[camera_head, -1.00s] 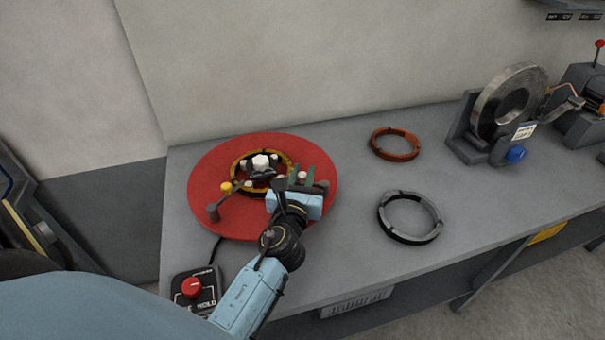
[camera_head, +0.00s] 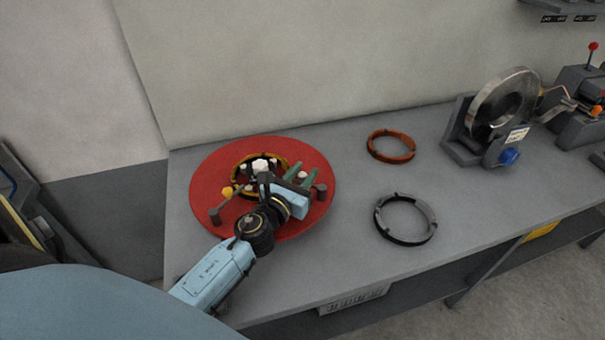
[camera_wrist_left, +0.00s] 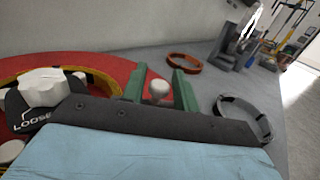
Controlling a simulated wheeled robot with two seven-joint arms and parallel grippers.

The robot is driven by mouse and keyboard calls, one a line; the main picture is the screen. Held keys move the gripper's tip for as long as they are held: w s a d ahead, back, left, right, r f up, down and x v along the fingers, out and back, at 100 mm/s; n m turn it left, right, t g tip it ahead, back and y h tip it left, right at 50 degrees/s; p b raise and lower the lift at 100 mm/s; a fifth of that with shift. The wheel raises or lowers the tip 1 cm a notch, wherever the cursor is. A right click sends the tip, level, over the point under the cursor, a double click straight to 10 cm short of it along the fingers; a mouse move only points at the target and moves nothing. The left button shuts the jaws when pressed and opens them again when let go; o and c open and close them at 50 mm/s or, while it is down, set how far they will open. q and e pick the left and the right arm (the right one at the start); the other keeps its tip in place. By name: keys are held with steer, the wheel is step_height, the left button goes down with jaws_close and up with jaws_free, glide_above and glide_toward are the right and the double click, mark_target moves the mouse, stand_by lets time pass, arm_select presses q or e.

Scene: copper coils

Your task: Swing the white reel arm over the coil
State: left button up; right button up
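The red round plate (camera_head: 215,175) lies on the bench with a yellow coil ring (camera_head: 238,176) around a white central knob (camera_head: 261,165). A yellow-knobbed arm (camera_head: 227,191) is at the ring's left. A small white knob (camera_head: 302,175), apparently the white reel arm's, is right of the ring; most of that arm is hidden. My left gripper (camera_head: 299,176) has its green fingers apart, one on each side of this knob. In the left wrist view, the white knob (camera_wrist_left: 159,89) sits between the open fingers (camera_wrist_left: 160,86), with gaps on both sides. My right gripper is not in view.
A copper ring (camera_head: 391,146) and a grey ring (camera_head: 405,219) lie on the grey bench (camera_head: 345,235) to the right. A holder with a large metal coil (camera_head: 503,103) stands further right. A wall rises behind. The bench front is mostly clear.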

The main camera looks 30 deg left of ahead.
arm_select(q)
steer(key=shift+o, duration=0.7)
steer(key=shift+s, duration=0.2)
steer(key=s+b, duration=0.1)
steer(key=s, duration=0.6)
steer(key=s+b, duration=0.1)
steer(key=s, duration=0.3)
steer(key=shift+s+d+f+b, duration=0.15)
steer(key=shift+s+d+b, duration=0.1)
steer(key=shift+d+b, duration=0.1)
steer(key=shift+s, duration=0.7)
steer(key=shift+r, duration=0.2)
